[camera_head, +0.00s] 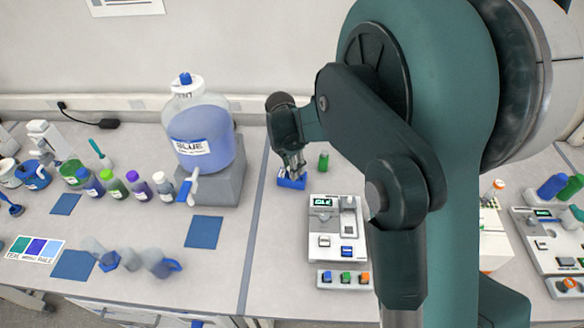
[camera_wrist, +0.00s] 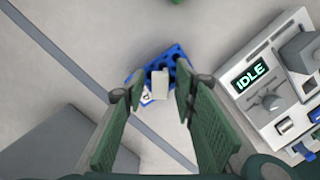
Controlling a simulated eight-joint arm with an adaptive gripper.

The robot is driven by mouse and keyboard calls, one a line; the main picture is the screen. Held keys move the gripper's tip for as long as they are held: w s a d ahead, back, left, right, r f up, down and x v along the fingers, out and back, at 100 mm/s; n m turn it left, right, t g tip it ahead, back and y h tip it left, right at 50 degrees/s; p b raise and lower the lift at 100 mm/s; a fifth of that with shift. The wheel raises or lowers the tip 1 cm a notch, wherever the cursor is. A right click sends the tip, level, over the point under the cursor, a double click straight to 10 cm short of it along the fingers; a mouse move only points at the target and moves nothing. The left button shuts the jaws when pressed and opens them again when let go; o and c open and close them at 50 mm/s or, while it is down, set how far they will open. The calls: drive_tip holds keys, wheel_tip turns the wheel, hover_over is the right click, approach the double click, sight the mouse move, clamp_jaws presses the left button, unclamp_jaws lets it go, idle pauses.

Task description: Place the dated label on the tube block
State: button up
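The blue tube block (camera_head: 292,183) sits on the bench below my gripper (camera_head: 293,165). In the wrist view the tube block (camera_wrist: 177,53) shows several dark holes and is partly covered by the fingers. A small pale rectangular piece (camera_wrist: 160,86) lies over the block between my fingertips (camera_wrist: 160,90), with a gap on each side. Beside it is a white patch with a dark mark (camera_wrist: 147,97), partly hidden by the left finger. I cannot tell which of these is the dated label. My gripper is open, pointing down at the block.
A grey device (camera_head: 324,246) reading IDLE in the wrist view (camera_wrist: 252,75) stands close at right. A green-capped item (camera_head: 323,161) stands behind it. The big BLUE carboy (camera_head: 203,140) is on a grey stand at left.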

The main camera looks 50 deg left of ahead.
drive_tip(key=shift+r, duration=0.15)
wheel_tip(320, 180, up, 12)
drive_tip(key=s, duration=0.1)
drive_tip(key=shift+s, duration=0.4)
idle(0.5)
idle(0.5)
idle(0.3)
